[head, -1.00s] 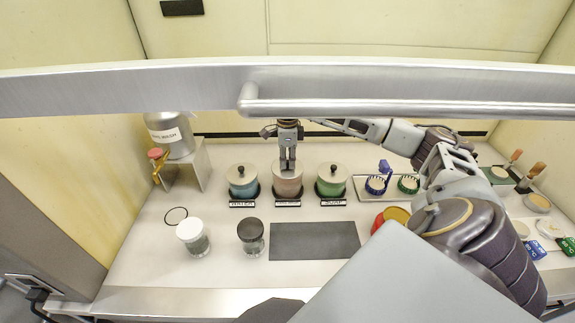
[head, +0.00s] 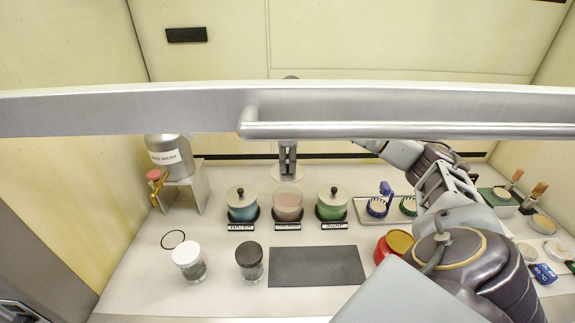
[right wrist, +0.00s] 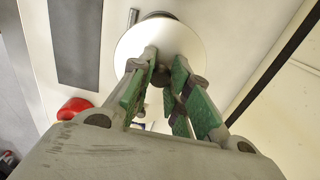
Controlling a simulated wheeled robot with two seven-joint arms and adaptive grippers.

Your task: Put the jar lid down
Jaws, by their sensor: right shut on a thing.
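My right gripper (head: 288,172) is shut on the knob of a jar lid (head: 287,179), a pale metal disc. The gripper holds the lid above and slightly behind the middle jar (head: 288,208), which has pink contents and no lid on it. In the right wrist view the lid (right wrist: 135,42) lies beyond the green-padded fingertips (right wrist: 160,75), and its knob is mostly hidden between them. My left gripper is not in view.
The blue WATER jar (head: 242,212) and green SOAP jar (head: 331,212) stand lidded on either side. A dark mat (head: 317,266) lies bare in front. White-lidded (head: 188,265) and black-lidded (head: 250,264) glass jars stand front left. A metal bar (head: 180,113) crosses the view.

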